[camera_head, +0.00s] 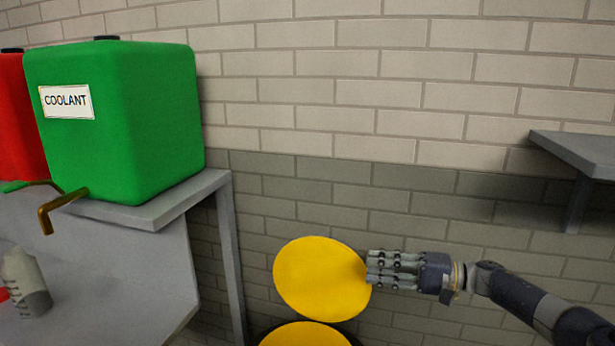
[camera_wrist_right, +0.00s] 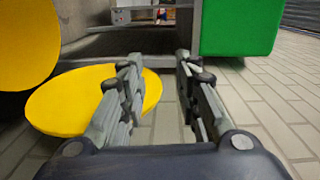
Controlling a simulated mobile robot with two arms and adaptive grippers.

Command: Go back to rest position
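My right gripper (camera_head: 372,268) reaches in from the right in the head view, with its fingers pointing left. Its fingertips overlap the right edge of a yellow round disc (camera_head: 318,279) in the picture. In the right wrist view the two fingers of the right gripper (camera_wrist_right: 158,72) stand apart with nothing between them. The upper yellow disc (camera_wrist_right: 25,45) is left of the fingers there. A lower yellow disc (camera_wrist_right: 62,108) lies partly behind the left finger. My left gripper is not recognisable in either view.
A green coolant tank (camera_head: 150,120) with a brass spout (camera_head: 60,208) stands on a grey shelf (camera_head: 150,213), beside a red tank (camera_head: 20,120). A beige-grey object (camera_head: 25,285) is at lower left. Another grey shelf (camera_head: 580,150) juts in at right. Tiled floor (camera_wrist_right: 265,100) shows open.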

